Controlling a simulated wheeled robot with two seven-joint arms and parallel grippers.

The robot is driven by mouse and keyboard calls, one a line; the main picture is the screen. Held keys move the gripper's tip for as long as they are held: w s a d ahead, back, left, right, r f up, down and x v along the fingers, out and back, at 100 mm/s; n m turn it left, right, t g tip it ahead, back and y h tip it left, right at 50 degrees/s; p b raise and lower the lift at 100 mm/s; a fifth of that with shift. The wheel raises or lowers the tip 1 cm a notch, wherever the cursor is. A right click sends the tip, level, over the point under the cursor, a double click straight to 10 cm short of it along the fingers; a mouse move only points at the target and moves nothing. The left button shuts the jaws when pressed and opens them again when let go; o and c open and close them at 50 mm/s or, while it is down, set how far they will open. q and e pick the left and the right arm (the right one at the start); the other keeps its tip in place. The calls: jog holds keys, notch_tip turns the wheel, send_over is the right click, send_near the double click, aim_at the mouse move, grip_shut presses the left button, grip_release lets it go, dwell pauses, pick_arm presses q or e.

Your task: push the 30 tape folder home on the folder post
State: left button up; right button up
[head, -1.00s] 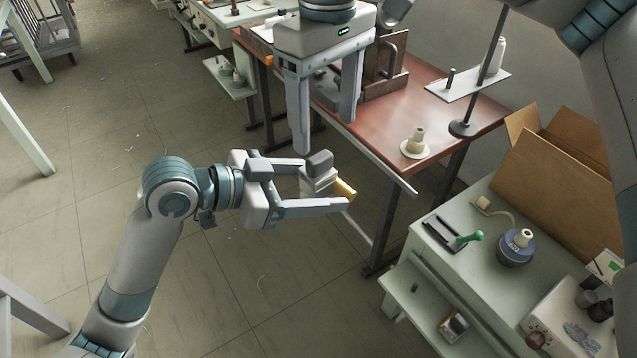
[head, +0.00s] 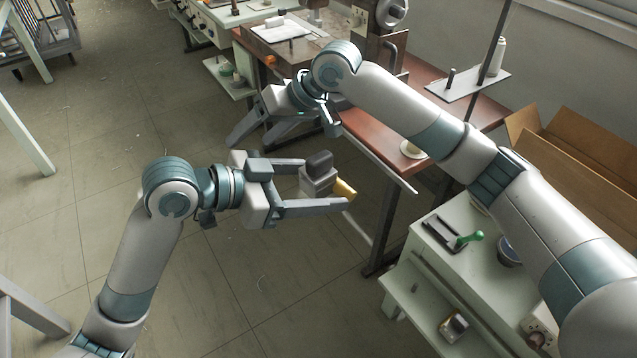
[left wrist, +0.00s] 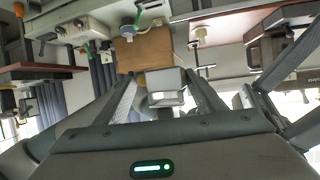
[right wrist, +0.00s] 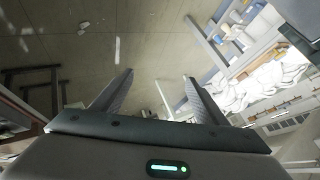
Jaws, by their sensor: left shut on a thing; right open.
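My left gripper (head: 325,187) is shut on a small light-grey block with a dark rounded top and a yellow end, apparently the tape folder (head: 319,184). It is held in the air over the floor, left of the brown table. The block also shows between the fingers in the left wrist view (left wrist: 166,88). No number is legible on it. My right gripper (head: 250,142) is open and empty, above and left of the left gripper, near the table's front edge. I cannot make out the folder post; my right arm covers part of the table.
The brown table (head: 372,134) carries a sewing machine (head: 392,14) and a thread stand (head: 470,84). A pale cabinet (head: 425,235) with a green-handled tool (head: 470,238) stands at right, beside an open cardboard box (head: 570,150). The floor at left is mostly clear.

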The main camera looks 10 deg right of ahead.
jog(key=w+d+f+m+t, duration=0.1)
jog(key=w+f, duration=0.1)
jog(key=f, duration=0.7)
jog(key=w+d+f+m+t, duration=0.1)
jog(key=w+f+m+t, duration=0.1)
jog(key=f, duration=0.7)
jog(key=s+d+f+m+t+h, duration=0.1)
jog(key=s+d+f, duration=0.25)
jog(key=f, duration=0.65)
jog(key=s+d+f+m+h, duration=0.1)
jog(key=s+d+f, duration=0.25)
jog(key=f, duration=0.65)
jog(key=s+d+f+h, duration=0.1)
jog(key=s+d+f, duration=0.3)
jog(key=s+f, duration=0.35)
jog(key=s+d+f+h, duration=0.2)
jog(key=s+d+f, duration=0.2)
jog(key=s+f, duration=0.3)
jog(key=s+d+f, duration=0.2)
jog(key=s+f, duration=0.2)
jog(key=s, duration=0.3)
jog(key=s+d+f+n+g+h, duration=0.1)
jog(key=s+d+f, duration=0.2)
jog(key=s, duration=0.4)
jog(key=s+d+f+h, duration=0.1)
jog(key=s+d+f, duration=0.2)
jog(key=s+f, duration=0.2)
jog(key=shift+s+f, duration=0.35)
jog(key=shift+s, duration=0.9)
